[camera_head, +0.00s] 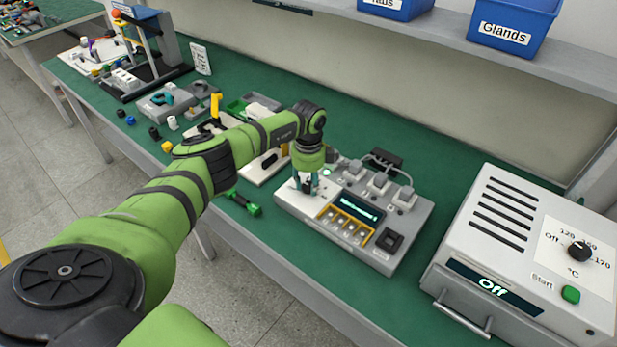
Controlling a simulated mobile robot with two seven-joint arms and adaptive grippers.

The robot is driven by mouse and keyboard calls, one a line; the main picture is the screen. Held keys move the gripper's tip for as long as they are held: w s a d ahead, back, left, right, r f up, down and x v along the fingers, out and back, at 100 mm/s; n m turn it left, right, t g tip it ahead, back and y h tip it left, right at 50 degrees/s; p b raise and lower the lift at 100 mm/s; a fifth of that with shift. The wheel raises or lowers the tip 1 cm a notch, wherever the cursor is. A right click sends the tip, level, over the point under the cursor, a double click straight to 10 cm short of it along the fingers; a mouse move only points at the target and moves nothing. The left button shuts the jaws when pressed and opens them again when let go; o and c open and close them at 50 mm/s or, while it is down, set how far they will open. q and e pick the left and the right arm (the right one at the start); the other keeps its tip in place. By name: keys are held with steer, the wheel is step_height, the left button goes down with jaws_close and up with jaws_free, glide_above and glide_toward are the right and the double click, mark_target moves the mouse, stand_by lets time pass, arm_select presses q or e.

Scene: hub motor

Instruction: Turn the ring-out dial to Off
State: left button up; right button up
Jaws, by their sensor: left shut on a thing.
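The grey ring-out tester (318,213) sits on the green bench in the middle of the view, with a lit display (357,206) too small to read and a yellow-framed row of buttons (347,227). My left gripper (304,187) points down onto the tester's left part. Its fingers are shut on what seems to be the ring-out dial, which they and the wrist mostly hide, so its pointer and marks cannot be read. My right gripper is not in view.
Grey plugs with cables (379,183) stand along the tester's back, and a black switch (389,240) is at its front right. A grey oven (500,262) with its own black dial (579,250) and an "Off" display stands at right. A green tool (243,203) lies left of the tester.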

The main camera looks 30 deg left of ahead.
arm_select(q)
steer(key=n+p, duration=0.2)
steer(key=n, duration=0.2)
steer(key=shift+n+p, duration=0.9)
steer(key=shift+n, duration=0.5)
steer(key=o, duration=1.1)
steer(key=shift+f, duration=0.1)
steer(key=shift+o, duration=0.2)
